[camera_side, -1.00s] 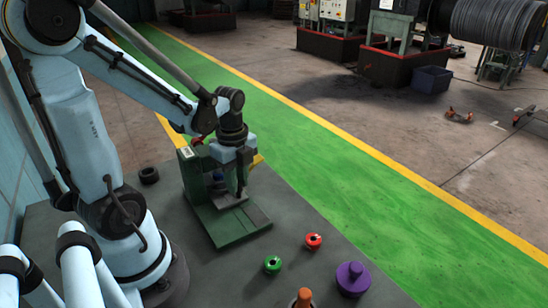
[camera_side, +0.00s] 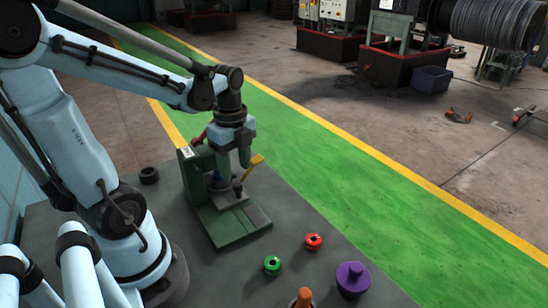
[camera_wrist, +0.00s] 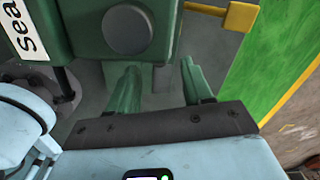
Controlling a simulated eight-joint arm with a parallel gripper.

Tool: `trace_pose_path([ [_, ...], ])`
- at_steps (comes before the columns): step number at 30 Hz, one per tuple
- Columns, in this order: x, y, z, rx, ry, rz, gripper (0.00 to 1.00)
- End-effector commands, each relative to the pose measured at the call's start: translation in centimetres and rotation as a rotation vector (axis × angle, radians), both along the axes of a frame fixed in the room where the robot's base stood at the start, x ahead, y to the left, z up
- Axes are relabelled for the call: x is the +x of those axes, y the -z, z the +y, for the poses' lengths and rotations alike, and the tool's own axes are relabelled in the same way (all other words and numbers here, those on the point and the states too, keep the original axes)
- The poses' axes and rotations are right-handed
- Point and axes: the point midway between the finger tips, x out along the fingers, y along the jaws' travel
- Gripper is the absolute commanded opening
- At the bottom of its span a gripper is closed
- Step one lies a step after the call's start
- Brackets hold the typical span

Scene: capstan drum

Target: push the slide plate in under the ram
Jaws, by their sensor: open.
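The green press (camera_side: 192,178) stands on the dark table, with its flat green base (camera_side: 238,228) towards the front. The grey slide plate (camera_side: 229,201) lies on the base at the press, with a small dark knob (camera_side: 237,187) on it. I cannot tell how far under the ram it sits, because the ram is mostly hidden by my gripper. My gripper (camera_side: 230,163) is open and empty, above the plate beside the press head. In the wrist view, the two green fingers of my gripper (camera_wrist: 160,72) are spread apart near a round grey disc (camera_wrist: 128,30) on the press.
A yellow handle (camera_side: 254,163) sticks out right of the press. A green ring piece (camera_side: 272,264), a red one (camera_side: 313,241), a purple knobbed piece (camera_side: 352,278) and an orange-topped piece (camera_side: 303,298) stand at the front right. A black ring (camera_side: 149,175) lies left of the press.

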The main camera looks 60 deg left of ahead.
Motion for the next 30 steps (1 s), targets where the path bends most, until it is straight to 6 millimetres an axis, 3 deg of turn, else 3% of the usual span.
trace_pose_path([
  [15, 0.0, -6.6, 0.0, 0.001, -0.001, -0.001, 0.5],
  [21, 0.0, -7.7, 0.0, 0.001, -0.001, -0.001, 0.5],
  [30, 0.0, -7.8, 0.0, 0.001, -0.001, -0.001, 0.5],
])
